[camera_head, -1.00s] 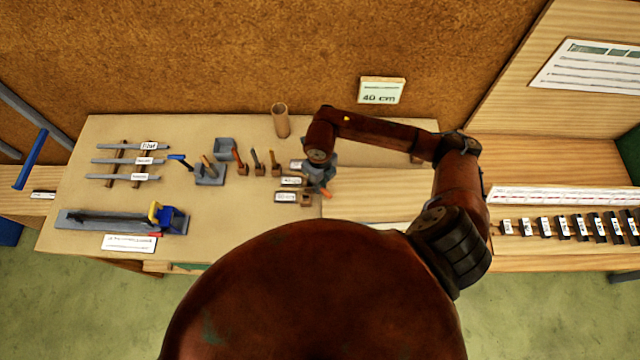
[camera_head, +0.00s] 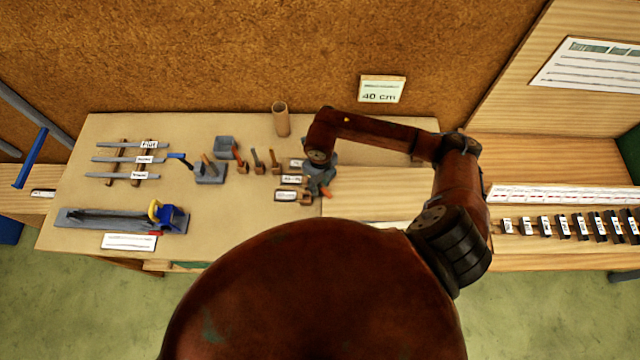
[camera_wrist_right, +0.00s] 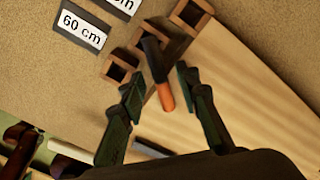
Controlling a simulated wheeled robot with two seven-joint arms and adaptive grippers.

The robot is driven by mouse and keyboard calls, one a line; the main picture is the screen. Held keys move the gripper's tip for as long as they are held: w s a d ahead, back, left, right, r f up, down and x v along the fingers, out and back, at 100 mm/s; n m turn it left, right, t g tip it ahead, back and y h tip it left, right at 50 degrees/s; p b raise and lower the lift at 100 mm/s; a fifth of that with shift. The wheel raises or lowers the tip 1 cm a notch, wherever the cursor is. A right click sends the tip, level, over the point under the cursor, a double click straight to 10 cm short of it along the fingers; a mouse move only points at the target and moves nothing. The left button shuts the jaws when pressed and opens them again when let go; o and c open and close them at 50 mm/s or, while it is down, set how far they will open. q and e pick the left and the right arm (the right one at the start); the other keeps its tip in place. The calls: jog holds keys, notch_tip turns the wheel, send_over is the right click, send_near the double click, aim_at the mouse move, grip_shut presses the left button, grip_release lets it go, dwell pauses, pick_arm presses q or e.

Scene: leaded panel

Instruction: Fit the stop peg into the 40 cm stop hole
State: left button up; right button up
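The stop peg (camera_wrist_right: 152,58) is a dark rod with an orange end, in the right wrist view. It appears to stand in the middle one of three small wooden hole blocks (camera_wrist_right: 136,41); how deep it sits I cannot tell. The label by that block is cut off and reads only "cm". My right gripper (camera_wrist_right: 158,80) is open, with a finger on each side of the peg and gaps between. In the head view my right gripper (camera_head: 320,185) is over the blocks at the bench's right part. My left gripper is not in view.
An empty block (camera_wrist_right: 118,68) sits beside the "60 cm" label (camera_wrist_right: 82,28), and another empty block (camera_wrist_right: 192,14) lies beyond. Several upright handled tools (camera_head: 257,160) stand left of the gripper. A cardboard tube (camera_head: 281,120) stands behind. A "40 cm" sign (camera_head: 381,90) is at the wall.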

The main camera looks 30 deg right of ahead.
jog(key=r, duration=0.4)
jog(key=r+b, duration=0.1)
jog(key=r, duration=0.1)
jog(key=shift+w+a+r, duration=0.2)
jog(key=shift+w+a, duration=0.05)
jog(key=shift+w, duration=0.05)
jog(key=shift+s+r, duration=0.1)
jog(key=shift+r, duration=0.6)
